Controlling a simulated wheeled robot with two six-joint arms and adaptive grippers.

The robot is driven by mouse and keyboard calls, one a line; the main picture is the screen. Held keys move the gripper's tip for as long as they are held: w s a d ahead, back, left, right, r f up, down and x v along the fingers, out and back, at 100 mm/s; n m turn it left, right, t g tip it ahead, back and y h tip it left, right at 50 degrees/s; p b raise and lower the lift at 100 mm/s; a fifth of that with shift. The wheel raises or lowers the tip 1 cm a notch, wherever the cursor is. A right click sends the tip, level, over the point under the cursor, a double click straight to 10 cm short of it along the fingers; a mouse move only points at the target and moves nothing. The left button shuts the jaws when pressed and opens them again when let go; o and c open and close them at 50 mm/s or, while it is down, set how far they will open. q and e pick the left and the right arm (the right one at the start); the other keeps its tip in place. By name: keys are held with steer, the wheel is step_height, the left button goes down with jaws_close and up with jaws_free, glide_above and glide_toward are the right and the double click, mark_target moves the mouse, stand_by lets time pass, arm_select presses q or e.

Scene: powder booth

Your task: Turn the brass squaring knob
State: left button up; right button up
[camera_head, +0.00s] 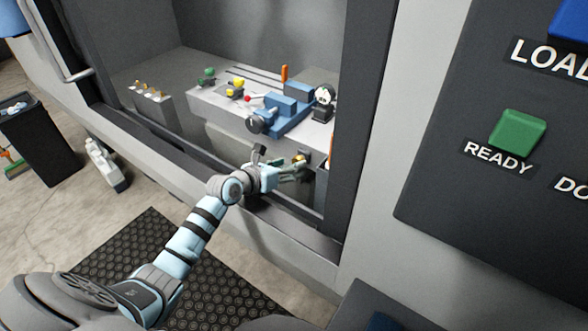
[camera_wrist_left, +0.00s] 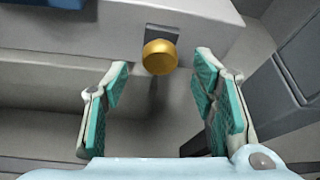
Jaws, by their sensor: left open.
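The brass squaring knob (camera_wrist_left: 160,57) sits on a dark plate on the front face of the light bench, in the upper middle of the left wrist view. In the head view the knob (camera_head: 301,158) is small and partly hidden near my gripper. My left gripper (camera_wrist_left: 160,95) is open, its green-padded fingers spread to either side and below the knob in the picture, with nothing between them. It also shows in the head view (camera_head: 300,168), reaching through the booth opening at the bench front. My right gripper is not in view.
The bench (camera_head: 215,103) carries a blue vise (camera_head: 284,105), a dial gauge (camera_head: 323,96), an orange handle (camera_head: 284,72) and small coloured parts. The dark frame of the opening (camera_head: 335,215) stands close right of my left gripper. A panel with a green READY button (camera_head: 518,133) is at right.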

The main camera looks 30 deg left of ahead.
arm_select(q)
steer(key=x, duration=0.3)
steer(key=shift+w+b, duration=0.15)
steer(key=shift+b, duration=0.2)
